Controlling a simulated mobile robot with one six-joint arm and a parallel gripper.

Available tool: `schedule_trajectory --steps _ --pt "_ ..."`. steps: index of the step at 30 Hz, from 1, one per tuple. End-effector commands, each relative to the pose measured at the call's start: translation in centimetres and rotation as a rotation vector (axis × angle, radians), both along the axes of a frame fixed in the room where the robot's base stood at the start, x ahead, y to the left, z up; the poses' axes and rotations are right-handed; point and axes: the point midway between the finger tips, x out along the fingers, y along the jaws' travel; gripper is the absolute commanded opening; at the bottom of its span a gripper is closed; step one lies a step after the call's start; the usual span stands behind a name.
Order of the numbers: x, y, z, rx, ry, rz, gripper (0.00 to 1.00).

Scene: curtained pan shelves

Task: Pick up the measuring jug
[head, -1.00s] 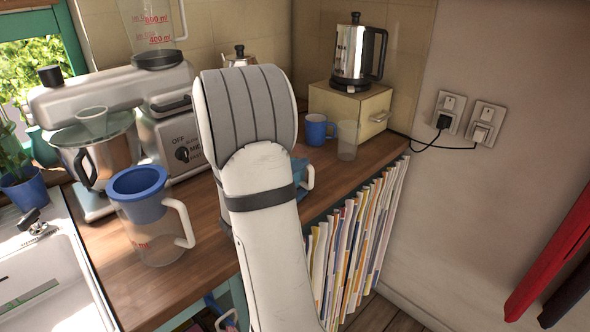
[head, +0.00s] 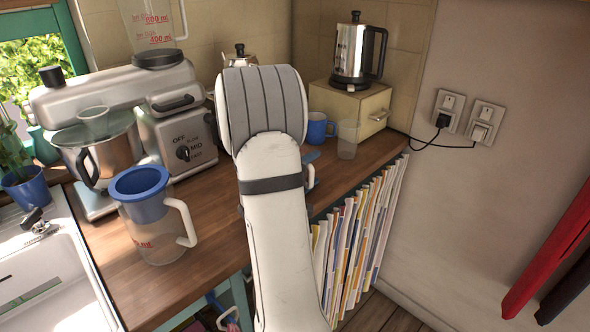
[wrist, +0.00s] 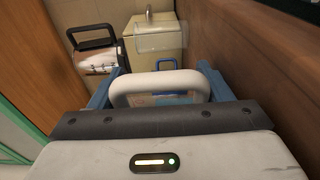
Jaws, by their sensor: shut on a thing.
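A clear measuring jug (head: 158,238) with red markings and a white handle stands on the counter, left of my arm in the head view. Bluish and reddish print shows through the handle's loop. The body of the held thing is hidden, so I cannot tell what it is. In the head view my arm hides most of the gripper. The jug on the counter is apart from my arm.
A mixer (head: 170,140) stands behind the jug, and a sink (head: 50,285) is at left. Beyond my gripper are a blue mug (head: 318,128), a clear tumbler (head: 347,140), and a drawer box (head: 352,108) under a kettle (head: 358,52). Upright files (head: 360,235) stand below the counter.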

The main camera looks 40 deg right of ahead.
Motion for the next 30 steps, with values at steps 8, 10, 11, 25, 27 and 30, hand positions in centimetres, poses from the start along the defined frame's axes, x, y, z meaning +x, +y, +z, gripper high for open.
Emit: schedule_trajectory --steps 8,10,11,25,27,30 --pt "0.0 0.0 -0.1 0.001 0.001 0.0 0.3" --pt "0.0 0.0 0.1 -0.001 -0.001 0.0 0.25" --pt "0.0 0.0 0.1 -0.001 -0.001 -0.001 0.25" --pt "0.0 0.0 3.6 -0.004 -0.009 -0.001 0.25" --pt "0.0 0.0 5.0 -0.005 -0.01 -0.001 0.25" --pt "0.0 0.0 6.8 -0.004 -0.007 -0.001 0.25"
